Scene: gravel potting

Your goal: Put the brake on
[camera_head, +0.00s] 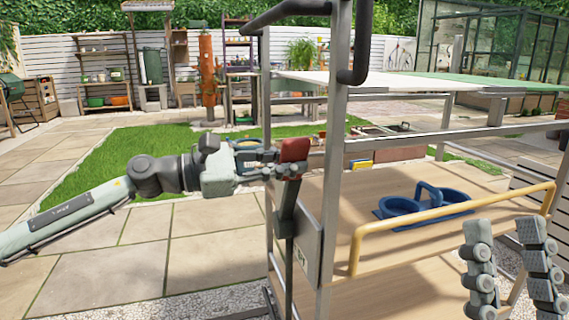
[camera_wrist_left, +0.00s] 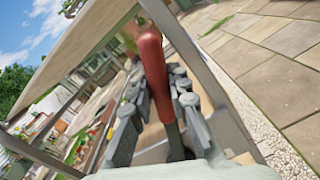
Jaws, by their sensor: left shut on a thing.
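The brake lever is a dark bar with a red grip (camera_head: 294,152), on the left side of the metal trolley (camera_head: 338,150). In the head view the lever stands nearly upright, with its bar running down to a plate (camera_head: 308,255) on the trolley post. My left gripper (camera_head: 285,168) is shut on the lever near its red grip. The left wrist view shows the red grip (camera_wrist_left: 151,60) between the fingers (camera_wrist_left: 155,105). My right gripper (camera_head: 512,265) shows at the lower right with its two fingers apart and nothing between them, in front of the trolley.
A blue holder with round rings (camera_head: 425,200) lies on the trolley's wooden shelf, behind a yellow rail (camera_head: 450,222). Black handle bars (camera_head: 355,50) top the trolley. Open paving (camera_head: 180,245) lies to the left.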

